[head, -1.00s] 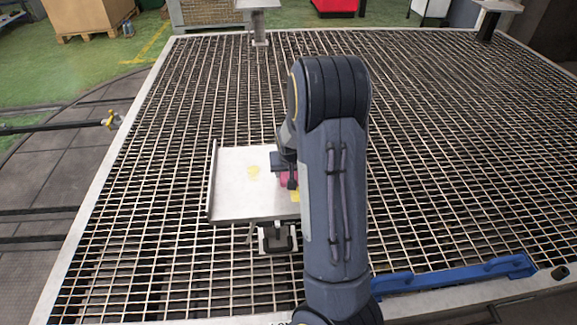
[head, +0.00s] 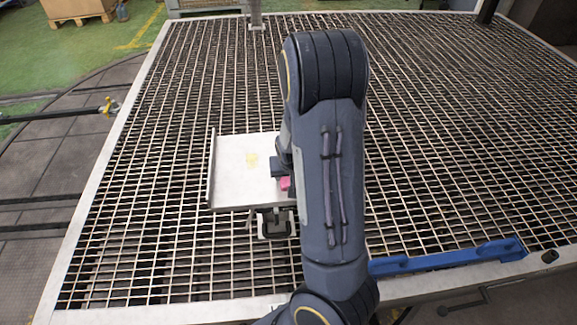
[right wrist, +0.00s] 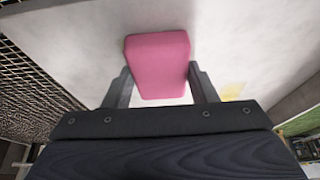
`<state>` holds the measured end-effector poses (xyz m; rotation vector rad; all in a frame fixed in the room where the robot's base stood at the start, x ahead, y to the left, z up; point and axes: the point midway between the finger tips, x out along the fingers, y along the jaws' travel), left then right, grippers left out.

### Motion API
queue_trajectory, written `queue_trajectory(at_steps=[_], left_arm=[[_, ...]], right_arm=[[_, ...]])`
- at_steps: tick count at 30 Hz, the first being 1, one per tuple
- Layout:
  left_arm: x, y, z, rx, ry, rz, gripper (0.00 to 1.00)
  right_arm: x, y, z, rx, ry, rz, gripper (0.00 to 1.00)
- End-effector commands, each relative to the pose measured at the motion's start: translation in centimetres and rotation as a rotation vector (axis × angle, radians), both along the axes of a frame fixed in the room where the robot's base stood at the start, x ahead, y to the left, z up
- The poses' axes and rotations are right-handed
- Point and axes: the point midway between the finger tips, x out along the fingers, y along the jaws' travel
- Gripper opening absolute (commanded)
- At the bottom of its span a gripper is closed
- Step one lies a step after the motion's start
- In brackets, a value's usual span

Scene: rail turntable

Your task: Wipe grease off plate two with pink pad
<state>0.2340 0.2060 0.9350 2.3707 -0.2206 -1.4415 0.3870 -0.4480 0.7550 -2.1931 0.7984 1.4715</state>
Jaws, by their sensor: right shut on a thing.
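A pale grey square plate (head: 232,185) with a raised left edge stands above the grating; it also fills much of the right wrist view (right wrist: 75,55). No number shows on it. A yellow grease smear (head: 252,160) lies near its middle and shows in the right wrist view (right wrist: 232,91). My right gripper (head: 279,172) is shut on the pink pad (right wrist: 158,62), over the right front part of the plate. The pad shows in part in the head view (head: 285,183). I cannot tell whether it touches the plate. My arm hides the plate's right side. My left gripper is out of view.
The plate sits on a clamp-like support (head: 274,222) on a wide metal grating (head: 440,150). A blue bar (head: 450,258) lies along the grating's front right edge. Posts stand at the far edge. The grating left of the plate is clear.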

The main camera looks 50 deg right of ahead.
Motion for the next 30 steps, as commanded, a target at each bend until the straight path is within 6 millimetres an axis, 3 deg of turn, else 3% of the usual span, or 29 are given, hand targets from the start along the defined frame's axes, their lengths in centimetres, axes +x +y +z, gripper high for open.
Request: queue_trajectory(at_steps=[18,30], left_arm=[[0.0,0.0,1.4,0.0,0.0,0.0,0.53],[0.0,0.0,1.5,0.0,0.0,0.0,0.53]], right_arm=[[-2.8,2.4,-0.2,0.001,0.001,0.0,0.3],[-3.1,2.6,-0.3,0.002,0.005,-0.002,0.3]])
